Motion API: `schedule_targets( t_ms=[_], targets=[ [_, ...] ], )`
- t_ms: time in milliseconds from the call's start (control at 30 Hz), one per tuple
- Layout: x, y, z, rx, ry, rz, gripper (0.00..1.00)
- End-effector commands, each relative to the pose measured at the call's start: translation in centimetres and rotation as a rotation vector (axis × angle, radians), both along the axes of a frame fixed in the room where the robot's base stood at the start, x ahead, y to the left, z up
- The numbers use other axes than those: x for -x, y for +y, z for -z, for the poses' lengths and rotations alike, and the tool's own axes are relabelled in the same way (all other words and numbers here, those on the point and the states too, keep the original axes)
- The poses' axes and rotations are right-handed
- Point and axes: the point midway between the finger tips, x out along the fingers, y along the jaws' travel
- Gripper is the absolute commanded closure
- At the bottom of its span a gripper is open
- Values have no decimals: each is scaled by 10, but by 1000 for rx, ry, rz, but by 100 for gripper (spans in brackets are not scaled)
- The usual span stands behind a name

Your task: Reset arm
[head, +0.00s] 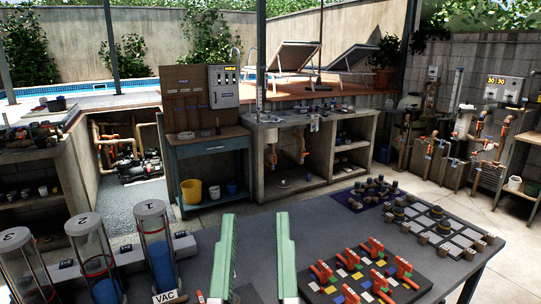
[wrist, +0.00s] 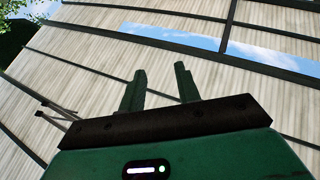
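My gripper (head: 257,250) shows at the bottom middle of the head view as two pale green fingers pointing up, with a clear gap between them. Nothing is between the fingers. It also shows in the wrist view (wrist: 159,88), where two dark green fingers stand apart and empty. The wrist view faces up at a slatted roof (wrist: 75,55) with gaps of sky. My gripper is in front of the grey table (head: 330,225) in the head view and touches nothing I can see.
The table bears a dark board with red-handled valves (head: 375,262), a grid tray (head: 433,232) and a purple mat with small fittings (head: 352,201) on the right. Clear cylinders with blue liquid (head: 155,240) stand on the left. The table's middle is bare. A sink counter (head: 285,122) stands behind.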

Motion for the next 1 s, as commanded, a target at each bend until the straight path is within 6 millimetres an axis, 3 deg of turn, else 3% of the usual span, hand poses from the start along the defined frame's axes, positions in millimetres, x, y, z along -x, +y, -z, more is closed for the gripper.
schedule_targets(
  t_ms=[33, 67, 100, 267, 600, 700, 833, 1000],
  targets=[
    [31, -14, -10, -43, -67, -5, 67],
    [45, -20, -24, -63, -99, -11, 67],
    [39, -16, -59, -59, -86, -15, 67],
    [37, -14, -131, -57, -82, -18, 67],
    [36, -11, -309, -58, -79, -29, 67],
    [36, -11, -352, -60, -77, -32, 67],
    [36, -10, -388, -61, -76, -35, 67],
    [36, -9, -399, -61, -76, -36, 67]
  ],
)
